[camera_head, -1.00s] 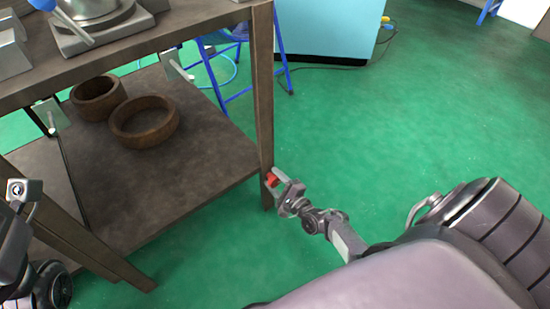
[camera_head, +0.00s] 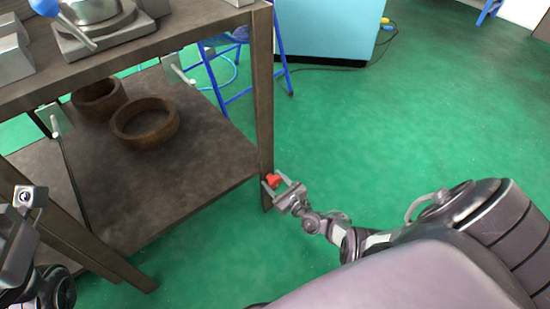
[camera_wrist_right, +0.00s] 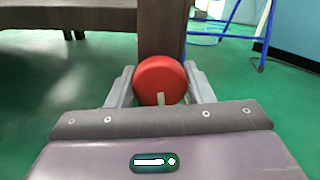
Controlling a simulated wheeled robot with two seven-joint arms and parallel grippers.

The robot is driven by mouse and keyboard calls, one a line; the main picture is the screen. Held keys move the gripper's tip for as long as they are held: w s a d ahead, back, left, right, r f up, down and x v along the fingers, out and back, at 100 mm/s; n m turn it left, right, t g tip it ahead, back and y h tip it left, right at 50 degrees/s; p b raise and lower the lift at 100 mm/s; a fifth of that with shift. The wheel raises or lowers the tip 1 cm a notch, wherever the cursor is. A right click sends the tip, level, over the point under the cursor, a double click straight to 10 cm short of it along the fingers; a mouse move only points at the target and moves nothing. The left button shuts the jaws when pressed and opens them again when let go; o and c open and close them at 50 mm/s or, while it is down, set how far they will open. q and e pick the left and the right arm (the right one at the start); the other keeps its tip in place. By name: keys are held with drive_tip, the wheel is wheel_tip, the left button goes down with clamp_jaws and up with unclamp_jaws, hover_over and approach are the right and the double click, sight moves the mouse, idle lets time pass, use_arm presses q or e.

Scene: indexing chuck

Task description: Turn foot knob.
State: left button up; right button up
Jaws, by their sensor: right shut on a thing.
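The foot knob (camera_head: 273,180) is a red knob low on the near right leg of the workbench. In the right wrist view the knob (camera_wrist_right: 161,81) is a round red disc with a small pale mark at its lower edge. My right gripper (camera_head: 275,184) is shut on the knob, with one finger on each side of it. In the right wrist view the gripper (camera_wrist_right: 161,88) fingers flank the knob left and right.
The workbench leg (camera_head: 264,100) stands right behind the knob. A blue stool (camera_head: 240,70) stands behind the bench, near a light-blue cabinet (camera_head: 328,30). The green floor to the right is clear.

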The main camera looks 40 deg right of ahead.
drive_tip(key=shift+m, duration=0.8)
drive_tip(key=o, duration=1)
